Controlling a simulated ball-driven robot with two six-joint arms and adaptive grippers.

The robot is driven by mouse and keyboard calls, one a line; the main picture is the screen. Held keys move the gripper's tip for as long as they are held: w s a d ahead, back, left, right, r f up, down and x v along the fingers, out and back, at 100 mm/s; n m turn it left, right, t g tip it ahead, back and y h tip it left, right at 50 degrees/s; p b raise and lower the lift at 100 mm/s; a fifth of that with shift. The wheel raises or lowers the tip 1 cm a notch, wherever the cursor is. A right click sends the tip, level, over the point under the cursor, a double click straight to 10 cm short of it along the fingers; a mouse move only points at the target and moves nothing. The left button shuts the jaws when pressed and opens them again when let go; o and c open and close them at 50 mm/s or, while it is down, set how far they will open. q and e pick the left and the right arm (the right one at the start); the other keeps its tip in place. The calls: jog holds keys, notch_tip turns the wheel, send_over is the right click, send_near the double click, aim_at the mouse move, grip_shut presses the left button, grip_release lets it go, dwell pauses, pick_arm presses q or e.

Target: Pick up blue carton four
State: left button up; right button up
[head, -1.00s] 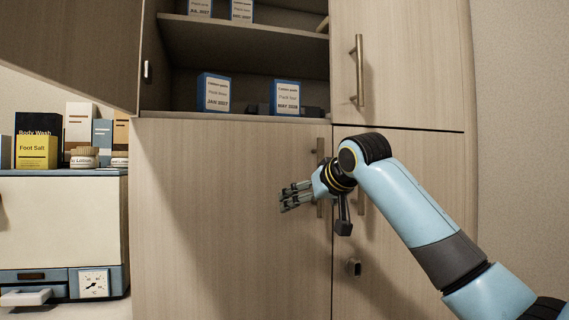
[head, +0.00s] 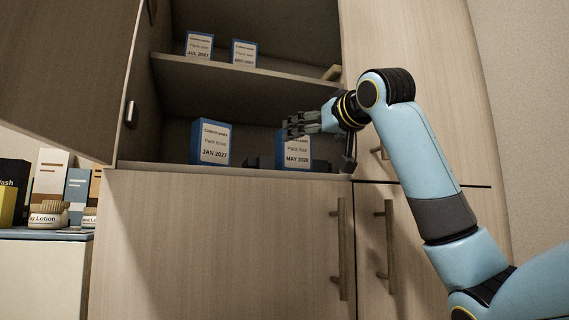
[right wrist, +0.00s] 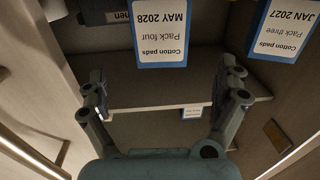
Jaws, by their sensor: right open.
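The blue carton four (head: 295,154) has a white label reading "Pack four, MAY 2028". It stands upright on the lower open cabinet shelf, at the right. In the head view my right gripper (head: 290,126) is in front of its upper part and hides some of it. In the right wrist view, which looks upside down, the carton (right wrist: 163,30) sits at the top, beyond the open fingers of my right gripper (right wrist: 167,98). The gripper is empty, with no carton between its fingers. My left gripper is not in view.
Pack three (head: 211,143) stands left of carton four on the same shelf. Two more blue cartons (head: 199,45) (head: 244,53) stand on the upper shelf (head: 240,78). A dark object (head: 262,163) lies between the lower cartons. The cabinet door (head: 65,70) hangs open at the left.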

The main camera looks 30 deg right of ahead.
aim_at(297, 141)
jog(key=w, duration=0.3)
jog(key=w+d+p, duration=0.1)
jog(key=w, duration=0.1)
jog(key=shift+w+r, duration=0.15)
jog(key=shift+r, duration=0.15)
jog(key=shift+w, duration=0.4)
jog(key=w, duration=0.1)
jog(key=w+p, duration=0.1)
jog(key=w, duration=0.1)
jog(key=w+p, duration=0.1)
jog(key=w, duration=0.1)
jog(key=shift+d, duration=0.35)
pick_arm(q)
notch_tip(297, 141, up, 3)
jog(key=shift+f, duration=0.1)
pick_arm(e)
jog(key=shift+s, duration=0.1)
jog(key=c, duration=0.4)
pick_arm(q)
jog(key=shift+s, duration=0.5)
pick_arm(e)
jog(key=c, duration=0.9)
